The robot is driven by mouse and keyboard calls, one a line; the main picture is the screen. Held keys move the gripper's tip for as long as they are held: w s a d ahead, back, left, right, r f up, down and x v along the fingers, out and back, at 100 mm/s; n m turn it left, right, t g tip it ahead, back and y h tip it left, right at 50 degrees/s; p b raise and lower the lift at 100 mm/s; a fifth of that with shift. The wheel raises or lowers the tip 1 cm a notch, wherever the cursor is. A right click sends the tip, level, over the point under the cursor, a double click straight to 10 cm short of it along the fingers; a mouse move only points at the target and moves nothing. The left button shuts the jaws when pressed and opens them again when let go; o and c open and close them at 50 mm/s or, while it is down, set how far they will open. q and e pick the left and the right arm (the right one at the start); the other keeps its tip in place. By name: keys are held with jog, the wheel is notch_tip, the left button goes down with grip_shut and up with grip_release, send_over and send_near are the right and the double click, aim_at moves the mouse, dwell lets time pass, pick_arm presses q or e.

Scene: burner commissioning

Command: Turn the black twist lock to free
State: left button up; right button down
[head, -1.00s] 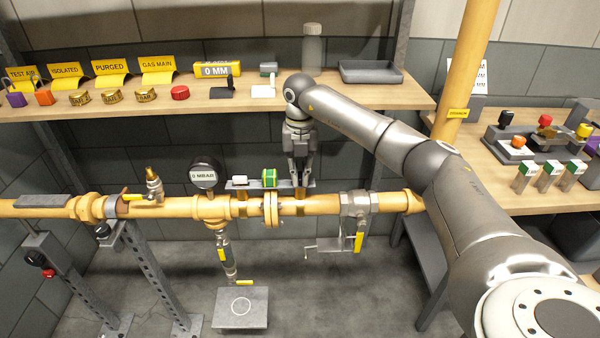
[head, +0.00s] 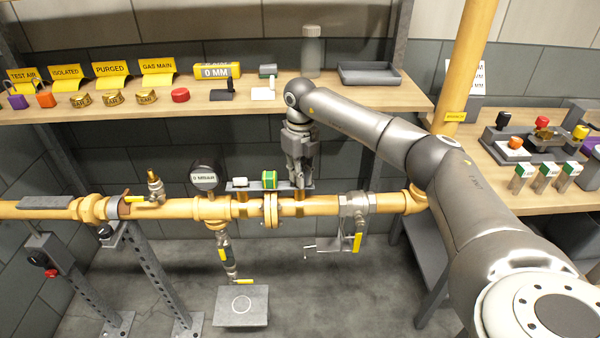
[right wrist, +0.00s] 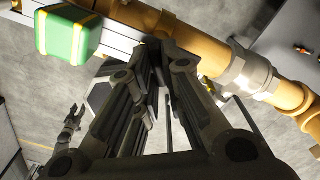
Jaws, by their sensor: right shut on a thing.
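My right gripper (head: 299,183) points down at the right end of the grey rail (head: 233,187) on the yellow pipe. It is shut on a small dark thing that looks like the black twist lock (right wrist: 155,46). The fingers hide most of it, so its turn position cannot be read. In the right wrist view the fingertips (right wrist: 160,48) meet at the rail.
A green block with yellow bands (head: 269,180) and a small white-topped piece (head: 240,182) sit left of the gripper. A gauge (head: 203,176) stands further left. A yellow-handled valve (head: 355,207) is to the right. The shelf (head: 330,98) is behind the gripper.

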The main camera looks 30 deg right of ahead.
jog(key=n, duration=0.5)
jog(key=shift+d+r+n, duration=0.1)
jog(key=shift+d+n, duration=0.05)
jog(key=shift+n, duration=0.15)
jog(key=n, duration=0.5)
jog(key=shift+w, duration=0.15)
dwell(0.3)
jog(key=c, duration=1.5)
grip_release()
jog(key=shift+c, duration=0.2)
notch_tip(320, 180, up, 12)
jog(key=shift+n, duration=0.3)
